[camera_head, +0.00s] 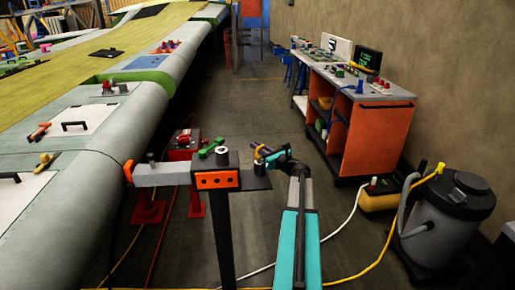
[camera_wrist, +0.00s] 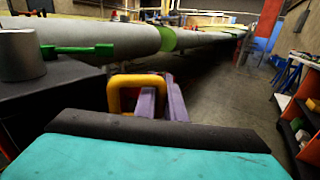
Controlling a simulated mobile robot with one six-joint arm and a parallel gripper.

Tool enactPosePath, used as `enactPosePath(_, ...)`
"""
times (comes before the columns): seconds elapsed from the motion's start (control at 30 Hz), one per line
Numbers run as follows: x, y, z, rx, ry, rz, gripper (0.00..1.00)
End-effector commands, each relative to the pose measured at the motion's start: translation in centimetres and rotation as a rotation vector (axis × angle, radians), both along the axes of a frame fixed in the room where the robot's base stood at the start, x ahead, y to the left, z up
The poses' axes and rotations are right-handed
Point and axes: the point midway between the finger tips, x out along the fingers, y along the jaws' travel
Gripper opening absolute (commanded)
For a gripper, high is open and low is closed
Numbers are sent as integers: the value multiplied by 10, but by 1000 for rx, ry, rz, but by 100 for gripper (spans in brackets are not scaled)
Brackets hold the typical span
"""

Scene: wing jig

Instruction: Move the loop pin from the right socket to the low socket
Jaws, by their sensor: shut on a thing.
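The loop pin is a yellow loop (camera_head: 258,152), seen in the head view directly above a short dark grey cylindrical socket (camera_head: 260,168) at the right end of the jig's dark plate. The loop also shows in the wrist view (camera_wrist: 113,94), between and beside purple fingers. My gripper (camera_head: 262,148) (camera_wrist: 150,103) has purple fingers and is shut on the loop. The pin's shank is hidden, so I cannot tell whether it sits in the socket. Another grey cylinder (camera_head: 222,157) (camera_wrist: 20,56) stands to the left. I cannot tell which socket is the low one.
A green clamp (camera_head: 211,148) (camera_wrist: 78,49) lies beside the left cylinder. The orange-faced jig block (camera_head: 217,180) stands on a dark post. The wing (camera_head: 125,130) is at left. An orange workbench (camera_head: 372,135) and a grey vacuum (camera_head: 450,215) are at right.

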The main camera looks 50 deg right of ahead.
Motion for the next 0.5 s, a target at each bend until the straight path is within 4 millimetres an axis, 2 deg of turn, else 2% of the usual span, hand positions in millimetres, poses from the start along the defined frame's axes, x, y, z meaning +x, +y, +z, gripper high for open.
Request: enactPosePath(0.5,-1,-1,-7,1,0,-1,0)
